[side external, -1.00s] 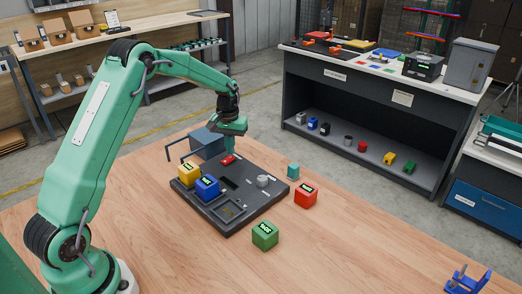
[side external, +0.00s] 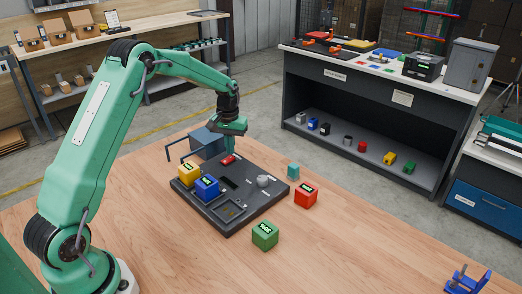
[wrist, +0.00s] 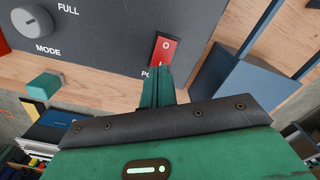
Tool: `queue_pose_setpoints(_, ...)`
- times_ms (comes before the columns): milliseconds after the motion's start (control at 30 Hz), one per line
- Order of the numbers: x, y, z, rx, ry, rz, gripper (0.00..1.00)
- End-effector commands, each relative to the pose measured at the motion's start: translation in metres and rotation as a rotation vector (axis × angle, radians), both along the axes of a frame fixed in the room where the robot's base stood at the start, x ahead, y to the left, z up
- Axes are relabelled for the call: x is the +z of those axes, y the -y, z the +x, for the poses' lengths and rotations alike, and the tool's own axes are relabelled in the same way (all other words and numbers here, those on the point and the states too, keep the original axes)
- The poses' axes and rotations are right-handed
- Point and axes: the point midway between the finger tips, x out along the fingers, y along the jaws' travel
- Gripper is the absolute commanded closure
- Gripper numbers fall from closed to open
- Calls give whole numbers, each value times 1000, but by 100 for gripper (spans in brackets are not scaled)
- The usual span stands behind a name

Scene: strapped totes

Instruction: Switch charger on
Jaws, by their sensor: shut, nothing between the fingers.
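The charger is a dark grey panel (side external: 240,215) on the wooden table, with a yellow block (side external: 188,174) and a blue block (side external: 206,188) on it. Its red rocker switch (wrist: 166,50) is marked O and I, with a partly hidden label beside it. It also shows small at the panel's far edge in the side view (side external: 229,160). My gripper (wrist: 160,76) is shut and empty, its green fingertips at the I end of the switch. They overlap that end in the wrist view; I cannot tell whether they touch or how the rocker is tilted.
A grey knob (wrist: 32,21) labelled MODE and FULL stands on the panel. A blue-grey box (side external: 207,143) is close beside my gripper. A teal cube (side external: 293,171), a red block (side external: 306,195) and a green block (side external: 265,235) are on the table. The table's right side is largely clear.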

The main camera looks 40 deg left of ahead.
Motion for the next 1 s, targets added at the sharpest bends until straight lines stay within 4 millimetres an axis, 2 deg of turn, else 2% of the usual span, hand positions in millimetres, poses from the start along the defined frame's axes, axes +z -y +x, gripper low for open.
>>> queue_pose_setpoints(1000,-7,0,0,0,0,0,100)
